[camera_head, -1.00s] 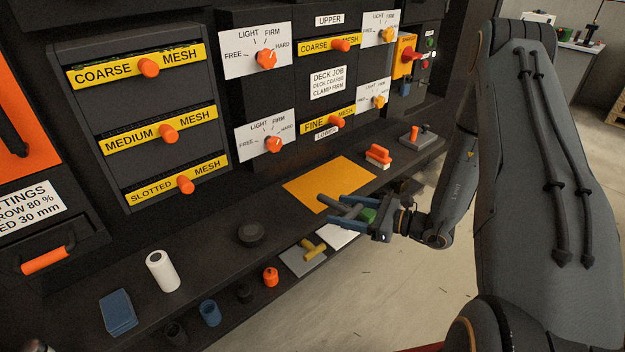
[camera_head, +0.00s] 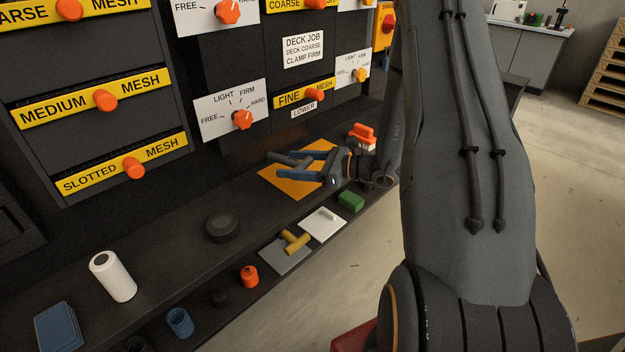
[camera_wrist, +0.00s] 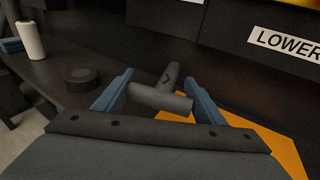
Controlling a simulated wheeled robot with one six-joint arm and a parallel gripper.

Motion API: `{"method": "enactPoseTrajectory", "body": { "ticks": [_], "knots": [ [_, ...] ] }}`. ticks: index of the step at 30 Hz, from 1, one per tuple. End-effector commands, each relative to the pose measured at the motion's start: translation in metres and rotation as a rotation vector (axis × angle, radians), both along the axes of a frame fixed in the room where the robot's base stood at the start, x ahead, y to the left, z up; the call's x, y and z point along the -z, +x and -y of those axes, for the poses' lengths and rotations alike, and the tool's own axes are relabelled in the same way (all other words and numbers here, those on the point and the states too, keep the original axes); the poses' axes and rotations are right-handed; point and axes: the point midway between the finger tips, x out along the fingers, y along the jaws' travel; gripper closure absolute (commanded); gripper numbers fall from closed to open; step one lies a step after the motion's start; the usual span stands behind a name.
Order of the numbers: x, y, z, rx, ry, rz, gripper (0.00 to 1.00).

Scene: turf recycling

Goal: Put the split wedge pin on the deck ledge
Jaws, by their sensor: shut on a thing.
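The split wedge pin is a dark grey T-shaped piece (camera_wrist: 160,97) between the blue fingers of my gripper (camera_wrist: 158,82) in the wrist view. In the head view my gripper (camera_head: 284,166) is shut on the pin (camera_head: 288,156), above the yellow-orange mat (camera_head: 296,186). The mat lies on the long dark deck ledge (camera_head: 170,248) below the panels. The pin appears raised above the ledge; the exact gap cannot be told. The wrist view shows part of the mat (camera_wrist: 285,150) below and right of the pin.
A black puck (camera_head: 222,228) and a white cylinder (camera_head: 112,276) stand on the ledge to the left. An orange-handled item (camera_head: 361,136) is behind my wrist. A lower front shelf holds a yellow T-piece (camera_head: 296,241), a green block (camera_head: 351,201) and an orange cap (camera_head: 249,276).

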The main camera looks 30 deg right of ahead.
Motion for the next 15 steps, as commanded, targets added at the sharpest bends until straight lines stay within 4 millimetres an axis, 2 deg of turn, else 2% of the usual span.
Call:
{"method": "enactPoseTrajectory", "body": {
  "ticks": [1, 3, 15],
  "knots": [
    [0.007, 0.010, 0.009, 0.015, -0.003, 0.007, 0.77],
    [0.007, 0.018, 0.020, 0.033, -0.003, 0.008, 0.77],
    [0.006, 0.055, 0.077, 0.140, 0.005, 0.019, 0.77]
  ]
}}
